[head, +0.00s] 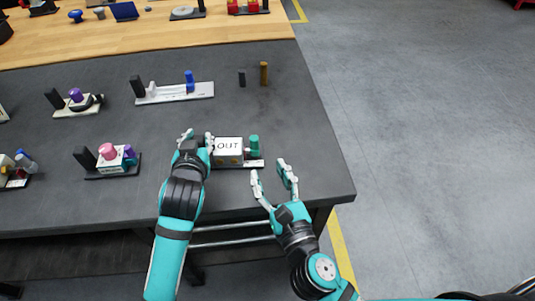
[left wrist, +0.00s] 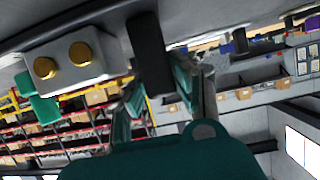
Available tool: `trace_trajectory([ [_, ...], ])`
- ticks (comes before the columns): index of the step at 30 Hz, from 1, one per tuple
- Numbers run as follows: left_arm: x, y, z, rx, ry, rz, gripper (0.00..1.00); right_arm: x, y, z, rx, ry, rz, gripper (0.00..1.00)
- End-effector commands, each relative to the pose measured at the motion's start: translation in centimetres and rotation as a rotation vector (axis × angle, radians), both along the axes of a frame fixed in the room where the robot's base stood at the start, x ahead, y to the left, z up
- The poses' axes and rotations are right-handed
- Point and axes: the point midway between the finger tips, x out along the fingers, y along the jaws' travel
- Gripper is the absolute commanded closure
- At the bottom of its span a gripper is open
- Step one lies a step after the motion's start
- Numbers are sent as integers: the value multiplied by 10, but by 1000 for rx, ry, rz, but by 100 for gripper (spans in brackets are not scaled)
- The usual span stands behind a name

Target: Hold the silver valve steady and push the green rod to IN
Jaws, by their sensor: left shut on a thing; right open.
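The silver valve (head: 228,146) is a pale box marked "OUT" on a dark base near the table's front right. In the left wrist view the valve (left wrist: 85,50) shows two gold round parts. The green rod (head: 254,145) stands out at its right side; a green part (left wrist: 40,102) also shows in the left wrist view. My left gripper (head: 198,138) is at the valve's left side, shut on a black post (left wrist: 150,65) between its fingers. My right gripper (head: 270,171) is open and empty, just in front and right of the rod, apart from it.
A pink-topped unit (head: 112,160) stands to the left on the dark table (head: 290,130). A blue-rod unit (head: 178,92) and a brown peg (head: 264,74) stand behind. The table's right edge is close to my right gripper. The table top right of the rod is clear.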

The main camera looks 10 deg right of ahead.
Motion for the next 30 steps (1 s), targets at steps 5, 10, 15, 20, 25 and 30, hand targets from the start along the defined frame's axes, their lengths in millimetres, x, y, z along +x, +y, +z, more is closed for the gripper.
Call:
trace_trajectory([
  [5, -1, -1, -4, -1, 10, -1, 53, 0, 0, 0, 0, 0, 0, 56],
  [10, -1, 0, -2, -1, 5, -1, 47, 0, 0, 0, 0, 0, 0, 56],
  [15, -2, 0, -1, -1, 3, -1, 47, 0, 0, 0, 0, 0, 0, 56],
  [20, -19, 0, 6, -2, 4, -1, 47, 0, 0, 0, 0, 0, 0, 56],
  [25, -47, 1, 17, -2, 6, -1, 47, 0, 0, 0, 0, 0, 0, 56],
  [30, -65, 2, 24, -2, 6, 0, 47, 0, 0, 0, 0, 0, 0, 56],
])
